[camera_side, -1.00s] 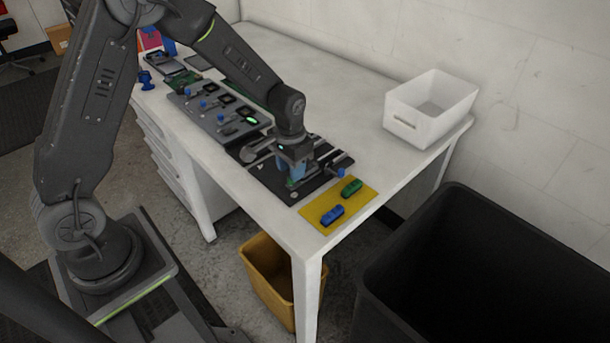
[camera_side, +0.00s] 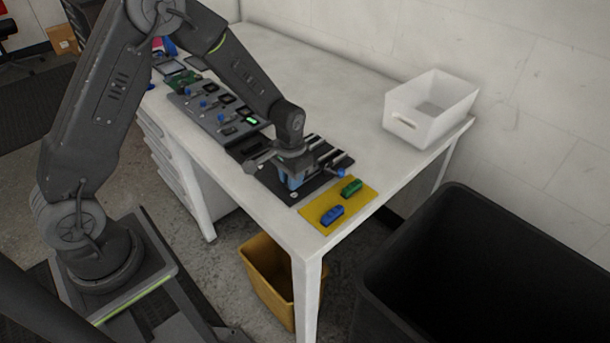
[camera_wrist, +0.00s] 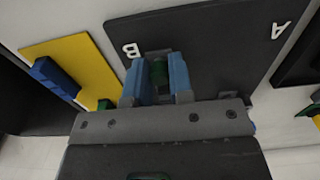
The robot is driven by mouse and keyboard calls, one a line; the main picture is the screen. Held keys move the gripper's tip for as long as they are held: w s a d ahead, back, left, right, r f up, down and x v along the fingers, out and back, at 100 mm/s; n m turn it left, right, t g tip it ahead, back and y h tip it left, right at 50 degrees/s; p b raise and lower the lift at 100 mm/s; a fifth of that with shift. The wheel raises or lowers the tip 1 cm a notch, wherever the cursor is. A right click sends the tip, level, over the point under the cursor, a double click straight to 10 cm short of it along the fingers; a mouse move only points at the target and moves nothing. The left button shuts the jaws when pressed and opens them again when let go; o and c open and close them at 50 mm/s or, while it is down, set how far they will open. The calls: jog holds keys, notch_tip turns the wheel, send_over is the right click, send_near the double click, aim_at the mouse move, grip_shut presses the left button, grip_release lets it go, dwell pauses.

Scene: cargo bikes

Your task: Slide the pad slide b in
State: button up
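My gripper (camera_wrist: 158,72) has two blue fingers pointing down at the dark board (camera_wrist: 215,50), beside the white letter B. A small dark green piece (camera_wrist: 159,74), possibly the slide at B, shows between the fingers. I cannot tell whether the fingers are pressed on it or only stand around it. In the side view my gripper (camera_side: 294,180) is low over the front part of the dark board (camera_side: 268,181) and hides what lies under it. A blue knob (camera_side: 341,173) on a rail shows at the board's right edge.
A yellow mat (camera_side: 318,217) with a blue block (camera_side: 332,215) and a green block (camera_side: 351,187) lies close in front. A grey panel (camera_side: 203,117) with blue knobs is behind. A white bin (camera_side: 431,120) stands at the table's right.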

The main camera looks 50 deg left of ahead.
aim_at(317, 168)
jog(key=shift+w, duration=4.3)
jog(key=shift+c, duration=0.3)
jog(key=o, duration=0.6)
jog(key=shift+o, duration=0.2)
jog(key=shift+r, duration=0.1)
jog(key=shift+w+d+r, duration=0.1)
jog(key=shift+r, duration=2.05)
jog(key=s+r, duration=0.3)
jog(key=s, duration=0.3)
jog(key=shift+s, duration=0.15)
